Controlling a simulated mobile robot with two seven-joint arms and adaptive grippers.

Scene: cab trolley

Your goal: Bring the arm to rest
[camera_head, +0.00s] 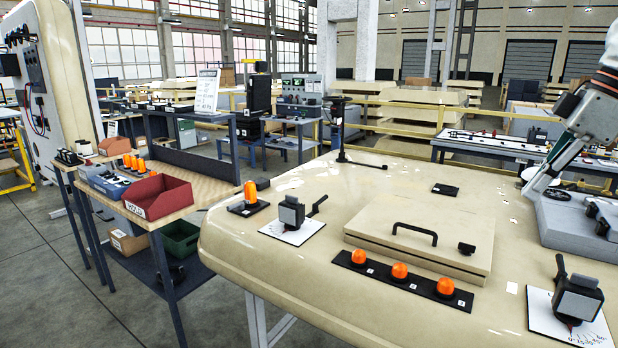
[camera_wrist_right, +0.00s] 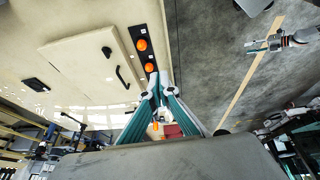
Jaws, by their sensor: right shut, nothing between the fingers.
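My right arm comes in at the upper right of the head view. Its gripper (camera_head: 543,180) is above the right part of the cream cab panel (camera_head: 300,290), near a grey block. In the right wrist view its two teal-and-grey fingers (camera_wrist_right: 158,85) come together at the tips, with nothing held. Another gripper (camera_wrist_right: 262,46), apparently my left, shows small at the right edge of the wrist view, above the grey floor. Its jaw state is too small to tell. It is not in the head view.
The panel carries a raised hatch (camera_head: 420,235) with a black handle, a strip of orange lamps (camera_head: 399,271), and two lever switches (camera_head: 292,213) (camera_head: 577,298). A grey block (camera_head: 575,222) sits at its right. A side table holds a red bin (camera_head: 158,197).

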